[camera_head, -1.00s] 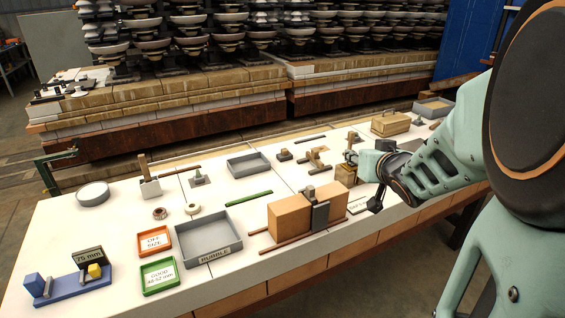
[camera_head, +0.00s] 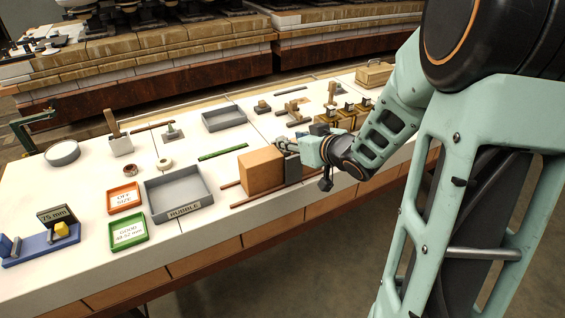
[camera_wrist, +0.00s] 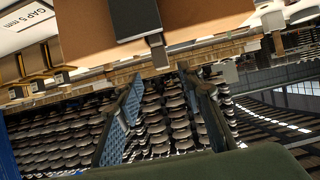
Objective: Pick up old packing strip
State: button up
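My gripper (camera_head: 284,146) is at the upper right of the tan block (camera_head: 261,171), beside the dark grey plate (camera_head: 293,169). In the wrist view my gripper (camera_wrist: 160,74) has its two blue-grey fingers apart, with nothing between them. Ahead of them, a short grey-brown tab (camera_wrist: 158,50) sticks out past the end of the dark plate (camera_wrist: 132,18), against the tan block (camera_wrist: 195,20). I cannot tell whether this tab is the old packing strip. My arm hides the right part of the block assembly in the head view.
A grey rubble tray (camera_head: 180,194), an orange off-size tray (camera_head: 124,197) and a green good tray (camera_head: 128,231) stand to the left. A green strip (camera_head: 223,152) lies behind the tan block. Thin brown rails (camera_head: 245,201) run beneath the block. Free white table lies between.

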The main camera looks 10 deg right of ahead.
jog(key=b+x, duration=0.1)
jog(key=x, duration=0.4)
jog(key=shift+s+a+f+b, duration=0.15)
jog(key=shift+f+b, duration=0.15)
jog(key=shift+b, duration=0.05)
jog(key=shift+w+a, duration=0.1)
jog(key=shift+w, duration=0.2)
grip_shut()
